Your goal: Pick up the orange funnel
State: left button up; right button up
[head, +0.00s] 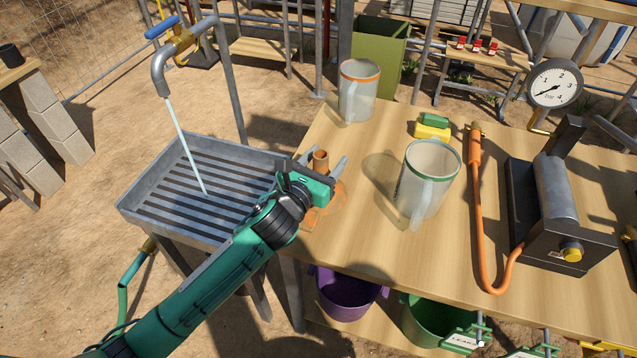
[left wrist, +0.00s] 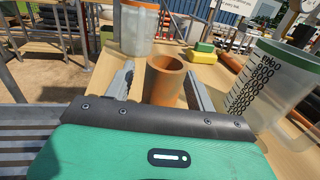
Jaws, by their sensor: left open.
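The orange funnel (head: 321,160) stands mouth down on the wooden table near its left edge, spout pointing up. Its wide translucent cone spreads on the table and is partly hidden by my gripper. My left gripper (head: 324,168) is open, with one finger on either side of the spout. In the left wrist view the brownish-orange spout (left wrist: 165,80) stands between the two fingers of the left gripper (left wrist: 162,90). I cannot tell whether either finger touches it. My right gripper is not in view.
A green-rimmed measuring jug (head: 425,185) stands right of the gripper, and an orange-rimmed jug (head: 358,92) behind it. A yellow-green sponge (head: 433,127), an orange hose (head: 476,210) and a metal device (head: 555,200) are farther right. A slatted sink tray (head: 150,215) with running water lies left.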

pick_arm(q)
jog(key=shift+c, duration=0.7)
jog(key=c, duration=0.9)
jog(key=shift+c, duration=0.3)
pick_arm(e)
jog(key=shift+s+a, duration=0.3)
